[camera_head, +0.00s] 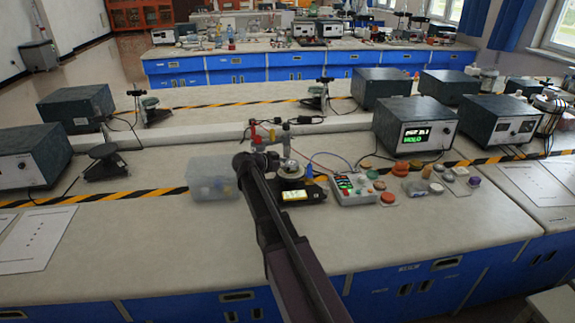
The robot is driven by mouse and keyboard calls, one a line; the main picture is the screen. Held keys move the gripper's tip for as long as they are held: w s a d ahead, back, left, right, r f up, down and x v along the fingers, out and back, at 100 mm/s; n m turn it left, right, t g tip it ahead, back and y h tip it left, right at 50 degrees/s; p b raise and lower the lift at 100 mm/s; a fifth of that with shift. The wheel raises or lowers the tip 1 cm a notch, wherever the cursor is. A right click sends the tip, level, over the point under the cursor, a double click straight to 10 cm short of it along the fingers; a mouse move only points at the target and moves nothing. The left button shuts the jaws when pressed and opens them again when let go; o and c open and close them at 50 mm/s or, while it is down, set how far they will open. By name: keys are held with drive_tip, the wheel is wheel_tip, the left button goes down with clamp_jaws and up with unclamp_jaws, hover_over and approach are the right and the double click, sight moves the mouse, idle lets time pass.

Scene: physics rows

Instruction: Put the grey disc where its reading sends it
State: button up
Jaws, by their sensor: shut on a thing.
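My arm reaches in from the bottom, and its end, my gripper (279,163), is at a small dark stand on the bench. A pale grey round piece (291,170), seemingly the grey disc, shows at the gripper's tip over the stand. The jaws are small and partly hidden by my wrist; they are closed on it. I cannot tell whether the disc touches the stand. The stand has a small lit yellowish display (294,195). A larger instrument (415,135) behind to the right shows white and green text; the lower line seems to read HOLD, the upper is unclear.
A clear plastic bin (208,184) stands left of my gripper. A white control box (354,190) with lit green and red marks stands right of it. Several coloured round pieces (401,169) lie further right.

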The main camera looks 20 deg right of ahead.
drive_tip(key=o, duration=1)
drive_tip(key=shift+o, duration=0.2)
drive_tip(key=shift+f, duration=0.15)
drive_tip(key=p+v, duration=0.5)
drive_tip(key=v, duration=0.9)
drive_tip(key=shift+d, duration=0.1)
drive_tip(key=s+f+n+y, duration=0.2)
drive_tip(key=s, duration=0.2)
drive_tip(key=s+a+f+n+g+y, duration=0.1)
drive_tip(key=s+f+n+y, duration=0.1)
drive_tip(key=s+f+n, duration=0.1)
drive_tip(key=s+a+f+n+y, duration=0.1)
drive_tip(key=s+f+n+y, duration=0.1)
drive_tip(key=s, duration=0.4)
drive_tip(key=shift+a+f+n+g+y, duration=0.2)
drive_tip(key=shift+f+n+g+y, duration=0.25)
drive_tip(key=shift+f, duration=0.25)
drive_tip(key=s+a+f+n+y, duration=0.1)
drive_tip(key=s+a+n+y, duration=0.1)
drive_tip(key=s, duration=0.1)
drive_tip(key=s+a+f+n+y, duration=0.1)
drive_tip(key=s+a+n+y, duration=0.1)
drive_tip(key=s+n, duration=0.1)
drive_tip(key=s+a+f+n+g+y, duration=0.1)
drive_tip(key=s+a+n+y, duration=0.1)
drive_tip(key=s+n, duration=0.1)
drive_tip(key=shift+s+a, duration=0.3)
drive_tip(key=shift+s, duration=0.35)
drive_tip(key=shift+s+a+y, duration=0.2)
drive_tip(key=shift+y, duration=0.05)
